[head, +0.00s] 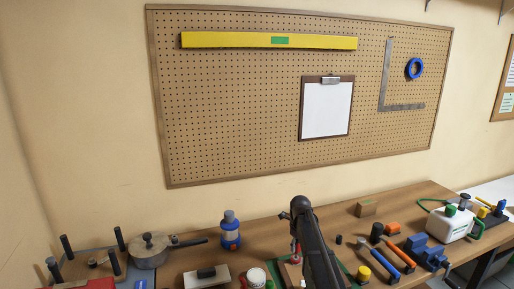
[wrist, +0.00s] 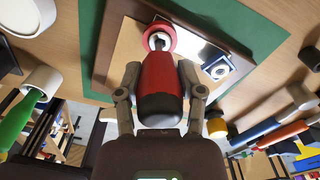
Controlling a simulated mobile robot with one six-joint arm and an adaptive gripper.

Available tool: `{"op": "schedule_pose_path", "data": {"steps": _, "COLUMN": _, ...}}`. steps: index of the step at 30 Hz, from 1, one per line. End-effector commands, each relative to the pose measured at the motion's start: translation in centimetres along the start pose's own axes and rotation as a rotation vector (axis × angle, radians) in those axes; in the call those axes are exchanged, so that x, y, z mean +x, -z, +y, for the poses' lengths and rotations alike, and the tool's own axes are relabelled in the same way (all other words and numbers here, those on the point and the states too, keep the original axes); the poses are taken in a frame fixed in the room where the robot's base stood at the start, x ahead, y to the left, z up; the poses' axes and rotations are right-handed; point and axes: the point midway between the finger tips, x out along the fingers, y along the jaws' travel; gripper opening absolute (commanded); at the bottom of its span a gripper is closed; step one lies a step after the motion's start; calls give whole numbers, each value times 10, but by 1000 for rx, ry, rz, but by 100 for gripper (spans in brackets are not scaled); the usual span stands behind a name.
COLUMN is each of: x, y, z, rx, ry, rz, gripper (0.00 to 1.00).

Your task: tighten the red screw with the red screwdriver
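In the wrist view the red screwdriver (wrist: 159,78), with a dark handle end, lies between the two fingers of my gripper (wrist: 159,72), which press on its sides. In the head view my arm hides most of this spot; a bit of the red screwdriver (head: 295,247) shows below the gripper.
A green mat (wrist: 262,22) lies under the block. A white-topped jar (head: 256,277) and blue bottle (head: 230,232) stand to the left. Hammers, a blue vise (head: 427,252) and a yellow-topped pot (head: 364,272) are to the right. A pegboard (head: 240,110) hangs behind.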

Motion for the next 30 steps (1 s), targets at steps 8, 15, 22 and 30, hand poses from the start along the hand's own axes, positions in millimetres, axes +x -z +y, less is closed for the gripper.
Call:
{"op": "schedule_pose_path", "data": {"steps": 8, "x": 0, "y": 0, "z": -1, "rx": 1, "ry": 3, "rz": 0, "gripper": 0}}
{"op": "schedule_pose_path", "data": {"steps": 15, "x": -2, "y": 1, "z": -1, "rx": 1, "ry": 3, "rz": 1, "gripper": 0}}
{"op": "schedule_pose_path", "data": {"steps": 22, "x": -4, "y": 1, "z": -1, "rx": 1, "ry": 2, "rz": 2, "gripper": 0}}
{"op": "schedule_pose_path", "data": {"steps": 30, "x": -7, "y": 1, "z": 0, "rx": 1, "ry": 2, "rz": 2, "gripper": 0}}
